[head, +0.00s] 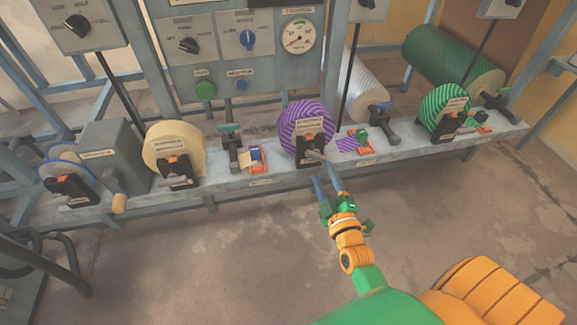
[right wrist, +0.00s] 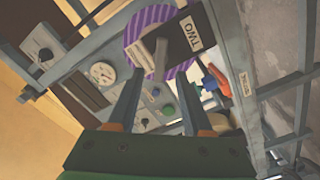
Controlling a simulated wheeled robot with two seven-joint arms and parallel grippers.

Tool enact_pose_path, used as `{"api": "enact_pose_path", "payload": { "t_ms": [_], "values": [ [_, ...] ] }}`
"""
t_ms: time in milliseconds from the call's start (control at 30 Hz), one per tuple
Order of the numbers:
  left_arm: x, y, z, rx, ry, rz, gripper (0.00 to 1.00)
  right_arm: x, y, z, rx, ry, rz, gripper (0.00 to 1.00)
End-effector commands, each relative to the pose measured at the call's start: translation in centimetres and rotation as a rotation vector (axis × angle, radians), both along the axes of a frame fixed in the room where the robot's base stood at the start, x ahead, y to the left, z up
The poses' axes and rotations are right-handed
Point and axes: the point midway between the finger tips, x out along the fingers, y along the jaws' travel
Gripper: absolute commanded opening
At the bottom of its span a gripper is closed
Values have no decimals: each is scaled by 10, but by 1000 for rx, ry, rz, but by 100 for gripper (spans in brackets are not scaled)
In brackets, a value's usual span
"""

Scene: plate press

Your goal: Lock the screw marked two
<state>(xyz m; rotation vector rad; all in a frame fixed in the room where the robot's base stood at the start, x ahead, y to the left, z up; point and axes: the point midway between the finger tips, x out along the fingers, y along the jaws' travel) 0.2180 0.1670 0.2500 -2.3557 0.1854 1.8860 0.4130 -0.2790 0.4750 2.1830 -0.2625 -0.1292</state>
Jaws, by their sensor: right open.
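The screw marked two sits at the purple striped roll (head: 302,117) on the grey beam. Its black bracket (head: 307,151) has a short grey lever (head: 317,156) pointing toward me. In the right wrist view the plate labelled "TWO" (right wrist: 195,32) is clear, with the grey lever (right wrist: 158,60) standing just beyond my fingers. My right gripper (head: 325,178) is open and empty, just below and in front of that lever. In the right wrist view the open fingers (right wrist: 158,85) lie either side of the lever's line; I cannot tell whether they touch it. My left gripper is not in view.
A cream roll (head: 172,145) and a green striped roll (head: 444,108) have similar black brackets along the beam (head: 225,185). A small orange-based clamp (head: 357,140) stands right of the purple roll. A panel with dials and a gauge (head: 298,37) is behind. The floor in front is clear.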

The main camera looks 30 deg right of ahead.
Motion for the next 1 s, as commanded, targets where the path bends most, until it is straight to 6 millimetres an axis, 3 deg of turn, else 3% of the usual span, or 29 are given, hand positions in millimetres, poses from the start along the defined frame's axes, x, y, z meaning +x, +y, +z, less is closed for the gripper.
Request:
{"api": "enact_pose_path", "payload": {
  "t_ms": [200,400,733,767,933,1000],
  "values": [
    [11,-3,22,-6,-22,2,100,37,-8,-2,1,-3,2,50],
    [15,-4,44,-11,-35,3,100,60,-14,-2,2,0,3,50],
    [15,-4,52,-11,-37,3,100,66,-15,0,3,2,3,50],
    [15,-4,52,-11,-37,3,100,66,-15,0,3,2,3,47],
    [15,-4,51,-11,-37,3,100,66,-15,0,3,2,3,1],
    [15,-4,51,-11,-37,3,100,66,-15,0,3,2,3,0]
  ]
}}
